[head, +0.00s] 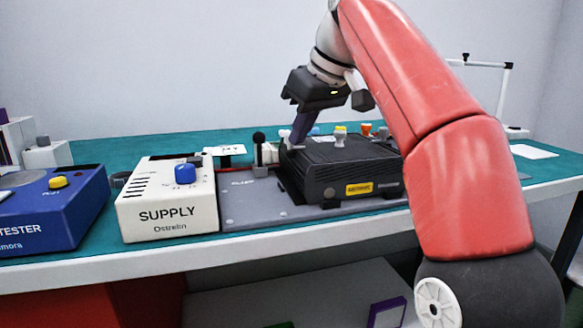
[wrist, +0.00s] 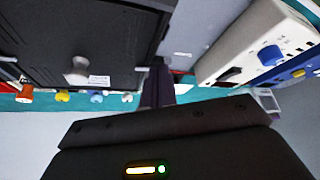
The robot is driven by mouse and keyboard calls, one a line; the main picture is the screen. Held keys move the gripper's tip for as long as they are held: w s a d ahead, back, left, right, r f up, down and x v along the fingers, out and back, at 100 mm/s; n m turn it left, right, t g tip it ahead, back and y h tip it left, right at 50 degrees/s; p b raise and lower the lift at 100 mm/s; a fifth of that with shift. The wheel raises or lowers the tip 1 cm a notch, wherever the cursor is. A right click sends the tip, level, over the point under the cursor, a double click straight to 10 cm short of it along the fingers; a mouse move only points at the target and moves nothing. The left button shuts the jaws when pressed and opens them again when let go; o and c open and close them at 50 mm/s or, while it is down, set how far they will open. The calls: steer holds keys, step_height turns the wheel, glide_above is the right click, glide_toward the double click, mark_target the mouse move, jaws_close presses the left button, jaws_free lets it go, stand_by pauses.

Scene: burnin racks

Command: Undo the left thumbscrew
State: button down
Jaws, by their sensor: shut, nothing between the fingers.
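A black unit (head: 345,172) with a ribbed top and a yellow label sits on a grey plate (head: 240,210). It also shows in the wrist view (wrist: 90,30), with a pale knob (wrist: 77,70) on its top. My gripper (head: 298,138) points down at the unit's far left corner. Its dark fingers are together and empty. In the wrist view my fingers (wrist: 158,88) stand just beside the unit's edge, near a small silver piece (wrist: 142,68). I cannot tell whether this piece is the left thumbscrew, or whether the fingers touch it.
A black-knobbed upright lever (head: 258,145) stands left of the unit. A white SUPPLY box (head: 165,210) and a blue TESTER box (head: 50,215) are farther left. Blue, yellow and orange plugs (wrist: 62,96) line the unit's back. The teal bench top (head: 110,150) is clear behind the boxes.

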steer(key=shift+w+a+p, duration=0.15)
steer(key=shift+w+p, duration=0.3)
stand_by(0.4)
steer(key=shift+w+d+p, duration=0.15)
steer(key=shift+d+p, duration=0.15)
steer(key=shift+p, duration=0.3)
steer(key=shift+w+d+p, duration=0.2)
steer(key=shift+w+p, duration=0.2)
steer(key=shift+p, duration=0.6)
steer(key=shift+d, duration=0.1)
steer(key=shift+s+d, duration=0.2)
steer(key=shift+d, duration=0.05)
step_height(320, 180, up, 5)
steer(key=shift+w+a+r, duration=0.1)
steer(key=shift+w, duration=0.05)
steer(key=shift+r, duration=0.4)
stand_by(0.4)
